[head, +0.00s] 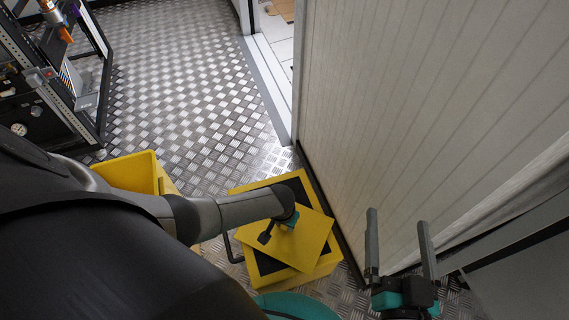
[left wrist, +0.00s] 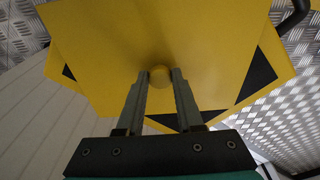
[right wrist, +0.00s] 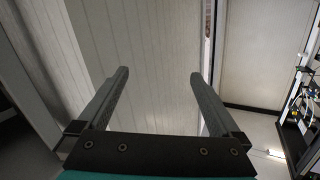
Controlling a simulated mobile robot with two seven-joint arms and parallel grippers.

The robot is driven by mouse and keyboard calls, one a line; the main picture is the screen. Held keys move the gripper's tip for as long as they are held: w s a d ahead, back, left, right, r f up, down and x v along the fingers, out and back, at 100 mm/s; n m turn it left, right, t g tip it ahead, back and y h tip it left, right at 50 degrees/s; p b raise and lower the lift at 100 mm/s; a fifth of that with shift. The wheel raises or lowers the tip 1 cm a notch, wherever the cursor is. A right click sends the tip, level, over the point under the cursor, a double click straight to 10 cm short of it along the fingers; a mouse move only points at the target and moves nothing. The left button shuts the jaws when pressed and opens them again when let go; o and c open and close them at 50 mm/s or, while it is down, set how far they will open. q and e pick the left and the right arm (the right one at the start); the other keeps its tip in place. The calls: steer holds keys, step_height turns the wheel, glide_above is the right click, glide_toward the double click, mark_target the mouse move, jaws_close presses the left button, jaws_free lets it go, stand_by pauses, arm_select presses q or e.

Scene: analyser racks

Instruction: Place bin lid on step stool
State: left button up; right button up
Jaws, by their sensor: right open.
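The bin lid (head: 310,243) is a flat yellow square plate with a small round knob (left wrist: 160,76). It lies over the top of the yellow step stool (head: 262,182), turned at an angle to it, and black parts of the stool's top show around it. Whether it rests fully on the stool is hard to tell. My left gripper (left wrist: 160,74) has its fingers on both sides of the knob, apparently touching it; in the head view my arm partly hides it. My right gripper (head: 399,218) is open and empty, right of the stool, beside the wall panel.
A yellow bin (head: 130,172), open at the top, stands left of the stool, partly behind my left arm. A pale panel wall (head: 420,110) rises close to the stool's right side. A rack (head: 50,90) with equipment stands far left. The metal floor (head: 190,80) beyond is clear.

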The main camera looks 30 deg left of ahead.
arm_select(q)
steer(key=o, duration=0.4)
